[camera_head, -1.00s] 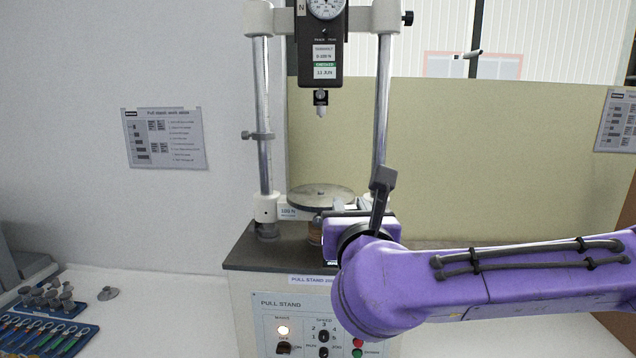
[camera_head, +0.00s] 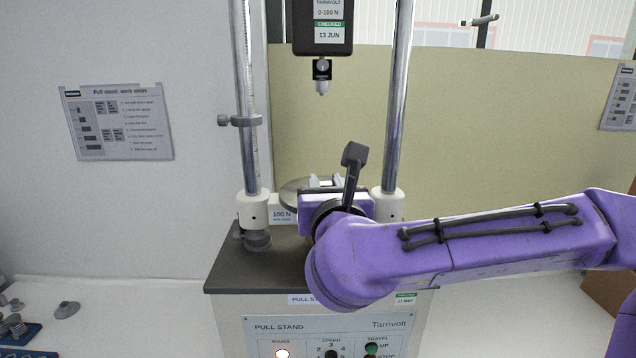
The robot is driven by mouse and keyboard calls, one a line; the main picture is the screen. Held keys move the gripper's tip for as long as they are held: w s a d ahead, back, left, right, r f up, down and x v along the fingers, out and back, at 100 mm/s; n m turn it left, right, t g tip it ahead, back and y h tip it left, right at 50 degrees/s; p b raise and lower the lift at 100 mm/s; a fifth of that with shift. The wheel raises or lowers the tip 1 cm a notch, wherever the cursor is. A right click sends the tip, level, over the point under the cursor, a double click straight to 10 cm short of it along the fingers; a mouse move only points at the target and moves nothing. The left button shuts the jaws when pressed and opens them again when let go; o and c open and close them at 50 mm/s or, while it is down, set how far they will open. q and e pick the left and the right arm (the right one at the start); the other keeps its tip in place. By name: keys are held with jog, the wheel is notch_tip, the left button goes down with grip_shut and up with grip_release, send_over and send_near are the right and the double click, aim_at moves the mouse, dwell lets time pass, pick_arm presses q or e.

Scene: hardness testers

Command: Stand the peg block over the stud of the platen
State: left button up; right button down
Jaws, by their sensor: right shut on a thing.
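The platen (camera_head: 292,187) is a round grey metal disc low between the two columns of the pull stand. Only its left and back part shows; my right gripper covers the rest. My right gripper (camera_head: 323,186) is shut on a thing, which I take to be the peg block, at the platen. The gripper's own purple body and wrist hide most of what it holds, so I cannot tell its tilt or whether it touches the platen. The stud is hidden behind the gripper. My left gripper is not in view.
The pull stand's base (camera_head: 255,262) is dark-topped, with a control panel in front. The gauge with its hanging tip (camera_head: 321,77) is above the platen. Chrome columns (camera_head: 246,110) rise on both sides. Small grey parts (camera_head: 66,309) lie at the lower left.

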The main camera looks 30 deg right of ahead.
jog(key=shift+s+r, duration=0.15)
jog(key=shift+r, duration=0.05)
jog(key=shift+w+f, duration=0.15)
jog(key=shift+w, duration=1.05)
jog(key=shift+w+d, duration=0.15)
jog(key=shift+d, duration=0.1)
jog(key=shift+d+p, duration=0.25)
jog(key=shift+p, duration=0.1)
jog(key=shift+x, duration=1)
jog(key=shift+w+d+p, duration=0.25)
jog(key=shift+w+p, duration=0.15)
jog(key=shift+p+x, duration=0.95)
jog(key=shift+x, duration=1.85)
jog(key=shift+d+f+b, duration=0.15)
jog(key=shift+f+b, duration=0.25)
jog(key=shift+b, duration=0.2)
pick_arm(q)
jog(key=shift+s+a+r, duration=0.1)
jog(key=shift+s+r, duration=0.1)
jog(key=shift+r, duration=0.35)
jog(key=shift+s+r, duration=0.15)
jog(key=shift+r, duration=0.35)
pick_arm(e)
jog(key=shift+s+f, duration=0.1)
jog(key=shift+s, duration=0.05)
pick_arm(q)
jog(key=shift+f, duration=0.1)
pick_arm(e)
jog(key=shift+f, duration=0.15)
